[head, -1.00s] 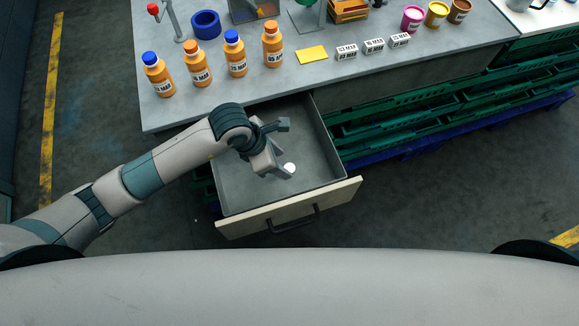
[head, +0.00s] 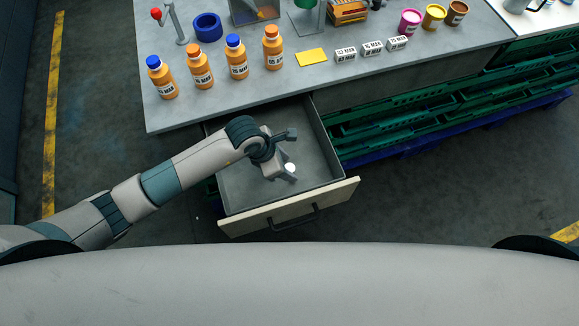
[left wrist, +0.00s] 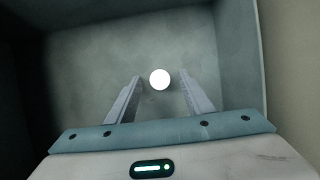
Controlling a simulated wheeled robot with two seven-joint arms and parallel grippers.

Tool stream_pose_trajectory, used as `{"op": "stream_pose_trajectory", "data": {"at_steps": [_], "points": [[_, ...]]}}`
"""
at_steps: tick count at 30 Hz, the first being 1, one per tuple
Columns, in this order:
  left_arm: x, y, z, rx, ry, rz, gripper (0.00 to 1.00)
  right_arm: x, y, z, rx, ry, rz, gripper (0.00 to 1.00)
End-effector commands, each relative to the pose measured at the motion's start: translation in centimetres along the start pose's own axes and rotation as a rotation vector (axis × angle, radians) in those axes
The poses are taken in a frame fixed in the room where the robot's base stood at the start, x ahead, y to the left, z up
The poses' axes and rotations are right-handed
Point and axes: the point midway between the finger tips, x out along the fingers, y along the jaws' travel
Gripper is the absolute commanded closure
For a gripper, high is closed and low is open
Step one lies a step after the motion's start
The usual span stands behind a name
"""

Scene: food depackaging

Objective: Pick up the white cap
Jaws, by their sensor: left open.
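The white cap (head: 290,167) is a small round white disc inside the open drawer (head: 325,194). In the left wrist view the cap (left wrist: 160,79) shows between the tips of the two fingers, with a gap on each side. My left gripper (head: 290,156) is open and reaches down into the drawer, its fingers on either side of the cap in the head view. In the left wrist view the left gripper (left wrist: 159,82) is empty. I cannot tell how high the fingertips are above the drawer floor. My right gripper does not show.
The drawer's walls and wooden front with a dark handle (head: 300,222) surround the gripper. Several orange bottles (head: 237,57), a blue ring (head: 208,27), a yellow card (head: 311,56) and date blocks (head: 372,48) stand on the grey table above. Green crates (head: 420,110) are at the right.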

Motion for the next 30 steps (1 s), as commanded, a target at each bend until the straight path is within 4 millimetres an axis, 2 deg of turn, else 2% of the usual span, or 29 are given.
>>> {"op": "stream_pose_trajectory", "data": {"at_steps": [4, 9, 22, 30], "points": [[0.0, 0.0, 0.0, 0.0, 0.0, 0.0, 0.55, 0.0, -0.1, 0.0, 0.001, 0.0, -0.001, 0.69], [0.0, 0.0, 0.0, 0.0, 0.0, 0.0, 0.96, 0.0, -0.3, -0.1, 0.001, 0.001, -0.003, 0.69], [-0.4, 0.1, 0.2, 0.001, 0.0, 0.001, 0.97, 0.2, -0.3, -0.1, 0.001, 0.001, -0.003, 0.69], [-3.3, 0.1, 1.4, 0.003, -0.003, 0.002, 0.97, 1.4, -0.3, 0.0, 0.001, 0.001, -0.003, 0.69]]}}
